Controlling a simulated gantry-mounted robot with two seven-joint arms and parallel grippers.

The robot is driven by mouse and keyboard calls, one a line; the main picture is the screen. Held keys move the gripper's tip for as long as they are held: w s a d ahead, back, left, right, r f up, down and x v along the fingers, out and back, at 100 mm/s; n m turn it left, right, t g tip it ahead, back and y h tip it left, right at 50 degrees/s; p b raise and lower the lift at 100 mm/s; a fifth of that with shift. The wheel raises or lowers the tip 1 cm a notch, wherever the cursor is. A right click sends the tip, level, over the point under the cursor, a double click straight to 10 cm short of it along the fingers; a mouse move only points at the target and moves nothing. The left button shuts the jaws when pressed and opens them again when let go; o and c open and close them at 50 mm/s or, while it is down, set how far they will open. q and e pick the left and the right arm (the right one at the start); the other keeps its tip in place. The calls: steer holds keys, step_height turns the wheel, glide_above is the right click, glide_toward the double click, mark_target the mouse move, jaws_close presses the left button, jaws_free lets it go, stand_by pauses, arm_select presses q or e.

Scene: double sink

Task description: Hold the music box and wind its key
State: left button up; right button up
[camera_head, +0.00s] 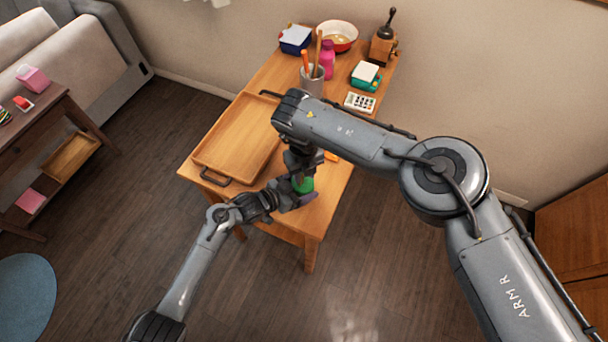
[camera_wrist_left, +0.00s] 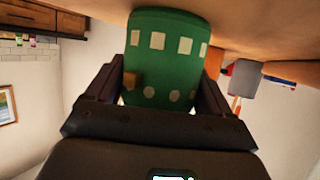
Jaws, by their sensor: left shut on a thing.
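The music box (camera_head: 305,184) is green, and only a small part of it shows near the front edge of the wooden table. In the left wrist view the green box (camera_wrist_left: 165,62) fills the space between my fingers, with pale squares and dots on its face and a small brown block on its side. My left gripper (camera_head: 291,199) is shut on it from the left. My right gripper (camera_head: 299,168) points down right above the box; its fingertips are too small and dark to tell open or shut. I cannot make out the key for certain.
A wooden tray (camera_head: 238,136) takes up the table's left side. Further back stand a cup of utensils (camera_head: 313,80), a bowl (camera_head: 338,37), a coffee grinder (camera_head: 383,45), a green-and-white box (camera_head: 365,75) and a calculator-like pad (camera_head: 360,102). My right arm crosses over the table.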

mark_target(303, 183)
steer(key=shift+s+d+f, duration=0.1)
steer(key=shift+s+f, duration=0.1)
steer(key=shift+f, duration=1)
jaws_close()
steer(key=shift+w, duration=0.15)
jaws_free()
steer(key=shift+w+r, duration=0.2)
steer(key=shift+r, duration=0.55)
steer(key=shift+a+r, duration=0.2)
steer(key=shift+r, duration=0.3)
steer(key=shift+s+r, duration=0.2)
steer(key=shift+r, duration=0.45)
step_height(303, 183, up, 12)
